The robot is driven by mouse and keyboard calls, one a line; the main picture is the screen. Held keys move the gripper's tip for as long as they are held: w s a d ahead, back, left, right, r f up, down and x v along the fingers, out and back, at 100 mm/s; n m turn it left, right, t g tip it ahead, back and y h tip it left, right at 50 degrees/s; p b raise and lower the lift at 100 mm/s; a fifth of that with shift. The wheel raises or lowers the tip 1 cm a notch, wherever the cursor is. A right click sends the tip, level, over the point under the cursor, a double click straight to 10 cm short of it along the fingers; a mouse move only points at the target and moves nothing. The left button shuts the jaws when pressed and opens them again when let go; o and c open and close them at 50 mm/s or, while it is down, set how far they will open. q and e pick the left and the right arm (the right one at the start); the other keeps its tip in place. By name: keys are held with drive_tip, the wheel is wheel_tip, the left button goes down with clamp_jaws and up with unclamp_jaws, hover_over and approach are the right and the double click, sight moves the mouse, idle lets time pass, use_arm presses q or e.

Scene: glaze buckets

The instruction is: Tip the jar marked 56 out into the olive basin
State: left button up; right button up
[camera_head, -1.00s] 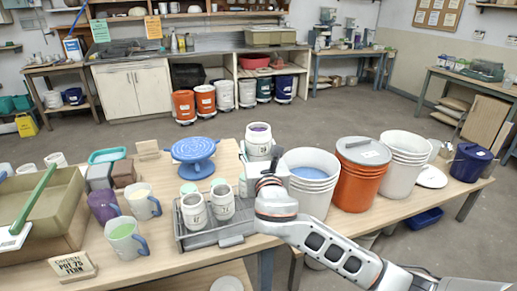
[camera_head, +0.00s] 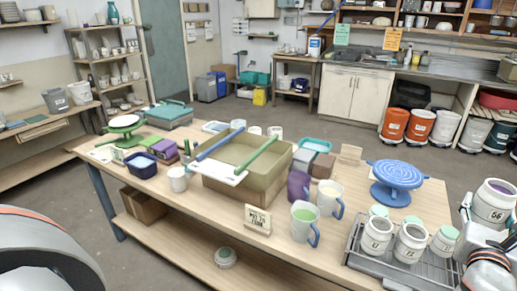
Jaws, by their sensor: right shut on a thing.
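The jar marked 56 (camera_head: 492,203) is a white jar with dark bands and a purple top surface, upright at the right edge in the head view. My right gripper (camera_head: 474,222) is shut on it, beside its lower left side; the fingers are partly cut off and hard to make out. The olive basin (camera_head: 272,183) is a large rectangular tub in the middle of the table, well left of the jar. A blue-handled tool (camera_head: 213,143) and a green-handled tool (camera_head: 257,157) lie across its rim. My left gripper is out of view; only part of my left arm shows at bottom left.
A wire tray (camera_head: 372,262) with several white jars stands between my right gripper and the basin. A blue turntable (camera_head: 393,180), mugs (camera_head: 304,222) with green and cream contents, and a small sign (camera_head: 257,220) stand nearby. Small tubs and a green stand (camera_head: 124,126) fill the left end.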

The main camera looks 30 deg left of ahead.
idle(0.3)
drive_tip(key=s+d+f+y, duration=0.1)
drive_tip(key=s+f, duration=0.2)
drive_tip(key=s, duration=0.4)
drive_tip(key=s+d+f+n+y, duration=0.1)
drive_tip(key=s+d+f, duration=0.1)
drive_tip(key=s+f, duration=0.2)
drive_tip(key=s+d+f, duration=0.1)
drive_tip(key=s+f, duration=0.3)
drive_tip(key=s, duration=0.6)
drive_tip(key=shift+d+n+y, duration=0.25)
drive_tip(key=shift+n+y, duration=0.15)
